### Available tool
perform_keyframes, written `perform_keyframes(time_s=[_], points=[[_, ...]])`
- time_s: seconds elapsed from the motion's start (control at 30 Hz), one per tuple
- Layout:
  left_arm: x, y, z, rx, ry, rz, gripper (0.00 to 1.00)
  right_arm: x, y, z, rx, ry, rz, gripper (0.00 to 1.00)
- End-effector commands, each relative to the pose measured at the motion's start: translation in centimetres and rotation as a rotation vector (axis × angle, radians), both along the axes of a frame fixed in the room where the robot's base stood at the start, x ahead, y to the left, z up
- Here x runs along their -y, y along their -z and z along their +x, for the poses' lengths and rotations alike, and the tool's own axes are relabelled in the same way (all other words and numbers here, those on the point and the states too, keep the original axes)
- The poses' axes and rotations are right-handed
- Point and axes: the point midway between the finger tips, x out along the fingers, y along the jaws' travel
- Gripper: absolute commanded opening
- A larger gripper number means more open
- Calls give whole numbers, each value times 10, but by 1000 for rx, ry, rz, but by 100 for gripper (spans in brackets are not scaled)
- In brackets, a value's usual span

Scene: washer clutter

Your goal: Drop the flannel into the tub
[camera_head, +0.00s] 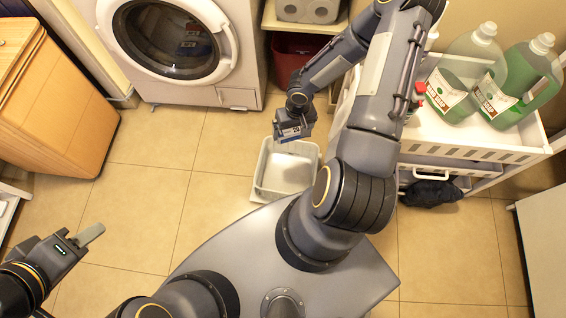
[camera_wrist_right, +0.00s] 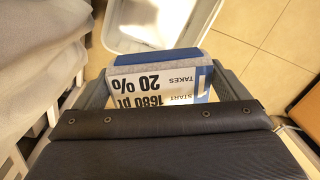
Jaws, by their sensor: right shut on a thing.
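My right gripper (camera_head: 291,136) is shut on the flannel (camera_wrist_right: 158,82), seemingly a folded blue and grey cloth with a white printed label. In the right wrist view the flannel sits between the two grey fingers. The tub (camera_head: 259,185) is a white open container on the floor, just below the gripper in the picture. In the right wrist view its rim (camera_wrist_right: 212,12) shows beyond the flannel. My left gripper (camera_head: 80,238) is apart at lower left, with no thing seen in it; its jaw gap is unclear.
A white trolley (camera_head: 445,150) with green-liquid bottles (camera_head: 520,85) stands right of my right arm. A dark bundle (camera_head: 430,192) is on its lower part. A washing machine (camera_head: 240,50) stands behind, a wooden hamper (camera_head: 70,110) at left. Floor between hamper and tub is clear.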

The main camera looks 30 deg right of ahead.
Motion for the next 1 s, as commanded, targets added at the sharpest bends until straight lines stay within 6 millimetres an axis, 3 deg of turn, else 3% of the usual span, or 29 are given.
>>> perform_keyframes(time_s=[0.03, 0.2, 0.8, 1.0], points=[[0, 29, 0, 0, 0, 0, 36, -3, 37, -6, -3, 13, 3, 71], [0, 53, 0, 0, 0, 0, 36, -9, 75, -15, 1, 53, 1, 71], [0, 86, 0, 0, 0, 0, 36, -10, 133, -18, 0, 70, -3, 71], [0, 89, 0, 0, 0, 0, 36, -10, 141, -18, 0, 70, -4, 71]])
